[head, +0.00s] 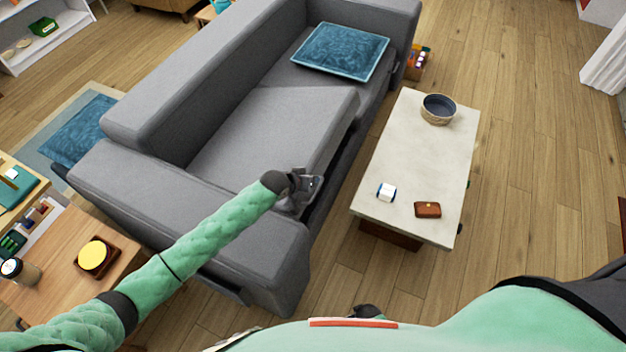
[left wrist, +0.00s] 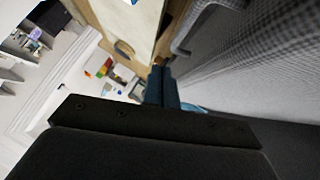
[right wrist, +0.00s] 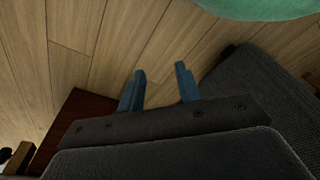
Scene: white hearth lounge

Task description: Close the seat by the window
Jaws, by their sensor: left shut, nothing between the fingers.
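The grey sofa (head: 170,75) has two seats. The near seat (head: 265,125) looks lifted, its surface standing higher than the far seat (head: 310,78), with a dark gap below its front edge. The far seat lies lower and carries a blue cushion (head: 342,50). No window shows, so I cannot tell which seat is by it. My left gripper (head: 312,184) is shut and empty at the near seat's front corner, by the armrest; contact is unclear. Its closed fingers show in the left wrist view (left wrist: 161,86). My right gripper (right wrist: 160,88) is open and empty above the floor.
A pale coffee table (head: 410,150) stands close in front of the sofa, with a bowl (head: 438,109), a white item (head: 386,192) and a brown wallet-like item (head: 428,210). A wooden side table (head: 60,265) is at lower left. Floor at the right is clear.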

